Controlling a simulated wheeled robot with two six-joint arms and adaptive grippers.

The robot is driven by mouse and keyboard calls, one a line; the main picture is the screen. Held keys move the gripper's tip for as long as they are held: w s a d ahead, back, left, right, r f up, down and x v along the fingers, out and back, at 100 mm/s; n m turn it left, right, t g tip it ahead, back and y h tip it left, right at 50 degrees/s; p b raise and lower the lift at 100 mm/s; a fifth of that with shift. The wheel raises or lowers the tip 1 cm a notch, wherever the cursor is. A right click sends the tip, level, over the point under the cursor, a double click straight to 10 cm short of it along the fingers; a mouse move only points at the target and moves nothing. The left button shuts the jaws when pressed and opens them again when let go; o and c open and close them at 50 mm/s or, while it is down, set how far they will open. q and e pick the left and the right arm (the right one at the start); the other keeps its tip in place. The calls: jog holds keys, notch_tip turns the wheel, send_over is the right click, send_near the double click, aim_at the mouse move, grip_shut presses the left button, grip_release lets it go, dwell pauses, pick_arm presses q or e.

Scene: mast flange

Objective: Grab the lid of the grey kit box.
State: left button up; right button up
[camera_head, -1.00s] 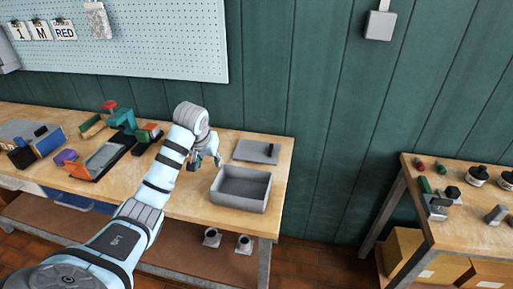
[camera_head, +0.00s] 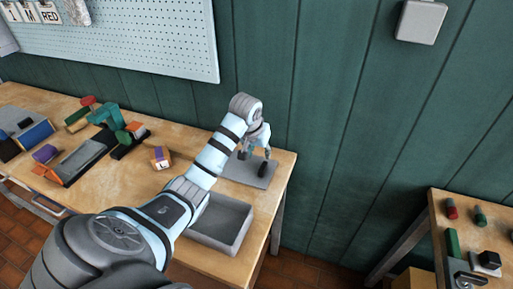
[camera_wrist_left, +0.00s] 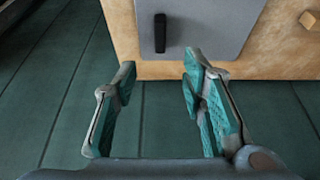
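The grey lid (camera_head: 250,171) lies flat on the workbench behind the grey kit box, with a black handle (camera_head: 263,169) on top. The open grey kit box (camera_head: 225,221) stands at the bench's right end, partly hidden by my left arm. My left gripper (camera_head: 256,152) is above the lid, apart from the handle. In the left wrist view the left gripper (camera_wrist_left: 155,105) is open and empty, and the lid (camera_wrist_left: 198,28) with its handle (camera_wrist_left: 160,33) shows beyond the fingertips. My right gripper is not in view.
The green wall (camera_head: 340,100) stands behind. A second table (camera_head: 475,225) is at right.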

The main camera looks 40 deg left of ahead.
pick_arm(q)
jog(key=b, duration=0.1)
send_near(263, 165)
jog(key=f, duration=0.3)
jog(key=shift+s+a, duration=0.25)
jog(key=shift+a, duration=0.05)
jog(key=b+x, duration=0.1)
jog(key=x, duration=0.2)
jog(key=w+b+x, duration=0.1)
jog(key=x, duration=0.2)
jog(key=shift+w+d, duration=0.2)
jog(key=shift+w, duration=0.05)
jog(key=shift+s+r, duration=0.15)
jog(key=shift+c, duration=0.2)
grip_shut()
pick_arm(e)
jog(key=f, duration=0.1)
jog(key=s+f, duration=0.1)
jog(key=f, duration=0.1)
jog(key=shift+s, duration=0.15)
